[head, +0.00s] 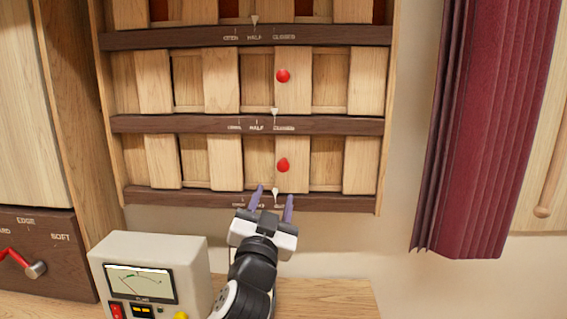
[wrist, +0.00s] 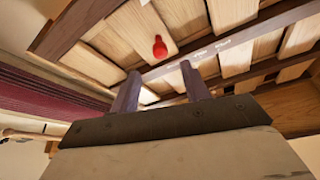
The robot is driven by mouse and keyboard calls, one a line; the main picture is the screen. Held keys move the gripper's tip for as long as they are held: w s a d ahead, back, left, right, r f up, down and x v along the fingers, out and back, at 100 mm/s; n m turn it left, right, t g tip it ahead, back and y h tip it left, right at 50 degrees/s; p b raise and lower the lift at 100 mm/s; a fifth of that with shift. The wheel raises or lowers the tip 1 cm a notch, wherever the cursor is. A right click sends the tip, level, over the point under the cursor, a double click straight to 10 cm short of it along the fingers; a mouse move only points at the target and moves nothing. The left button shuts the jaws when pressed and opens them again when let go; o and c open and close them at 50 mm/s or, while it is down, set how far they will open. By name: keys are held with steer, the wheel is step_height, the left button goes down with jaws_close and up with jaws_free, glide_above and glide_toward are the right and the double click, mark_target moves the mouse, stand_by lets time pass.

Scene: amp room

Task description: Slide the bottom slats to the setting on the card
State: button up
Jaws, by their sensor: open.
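The bottom slats (head: 262,160) are a row of pale wooden boards with gaps between them, low in the rack. Their red knob (head: 283,165) sits on a board right of centre. A white pointer (head: 275,191) hangs below at the bottom rail (head: 340,203), whose lettering is partly hidden by my gripper. My gripper (head: 274,193) is open and empty, its fingers pointing up just below the red knob, apart from it. No setting card is visible.
Middle slats (head: 221,80) with a red knob (head: 283,76) sit above; their rail (head: 340,125) reads HALF and CLOSED. A meter box (head: 190,255) stands left of my arm. A maroon curtain (head: 485,130) hangs at right. Bare wall lies between rack and curtain.

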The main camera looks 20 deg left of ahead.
mark_target(281, 171)
steer(key=p+x, duration=0.3)
steer(key=x, duration=0.7)
steer(key=shift+w+r, duration=0.2)
jaws_close()
steer(key=shift+a, duration=0.1)
